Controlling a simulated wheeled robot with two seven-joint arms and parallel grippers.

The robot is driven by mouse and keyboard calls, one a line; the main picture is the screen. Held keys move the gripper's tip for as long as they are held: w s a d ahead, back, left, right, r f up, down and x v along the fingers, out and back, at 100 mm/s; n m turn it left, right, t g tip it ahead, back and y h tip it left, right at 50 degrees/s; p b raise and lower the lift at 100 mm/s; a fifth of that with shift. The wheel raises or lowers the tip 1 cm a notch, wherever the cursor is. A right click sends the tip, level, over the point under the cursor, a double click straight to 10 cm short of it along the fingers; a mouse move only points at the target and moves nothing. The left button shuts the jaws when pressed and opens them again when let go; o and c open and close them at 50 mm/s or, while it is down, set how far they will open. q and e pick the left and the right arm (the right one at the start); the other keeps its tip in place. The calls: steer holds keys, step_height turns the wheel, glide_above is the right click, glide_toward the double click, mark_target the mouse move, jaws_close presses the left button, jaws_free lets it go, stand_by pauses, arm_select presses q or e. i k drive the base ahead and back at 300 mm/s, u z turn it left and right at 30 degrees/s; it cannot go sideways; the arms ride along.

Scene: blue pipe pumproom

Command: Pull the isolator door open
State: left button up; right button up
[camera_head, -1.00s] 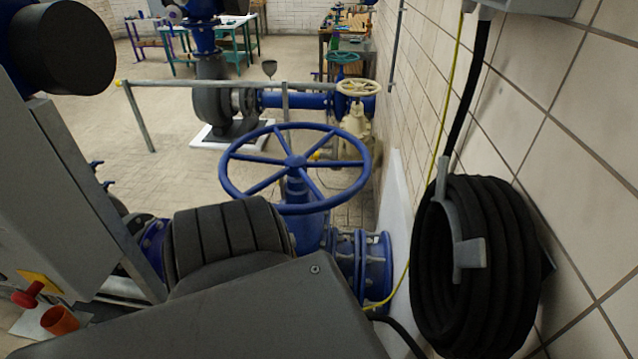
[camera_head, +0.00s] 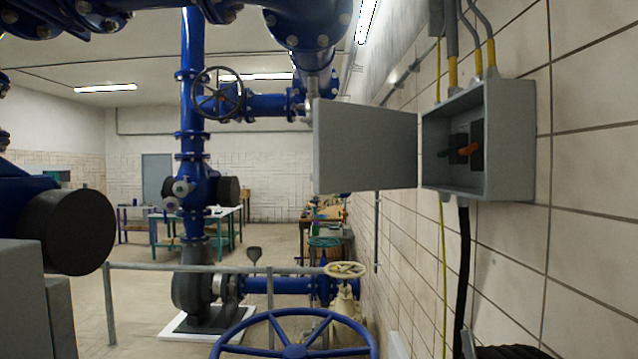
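The isolator is a grey box (camera_head: 510,150) on the tiled wall at the right. Its door (camera_head: 365,147) is a flat grey panel that stands swung wide open to the left of the box. Inside the box show a dark switch block with an orange-red handle (camera_head: 468,150) and a smaller green part (camera_head: 443,153). Neither of my grippers is in view, and nothing is seen touching the door.
A blue handwheel (camera_head: 295,338) stands low in front. Blue pipes (camera_head: 193,100) with a dark handwheel (camera_head: 218,93) rise behind. A grey railing (camera_head: 180,267) crosses the floor. Black hose (camera_head: 500,351) hangs at the lower right. Cables (camera_head: 482,35) enter the box from above.

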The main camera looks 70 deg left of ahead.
mark_target(358, 148)
steer(key=z, duration=0.45)
steer(key=k, duration=1)
steer(key=u, duration=0.35)
steer(key=i, duration=0.75)
steer(key=u, duration=0.8)
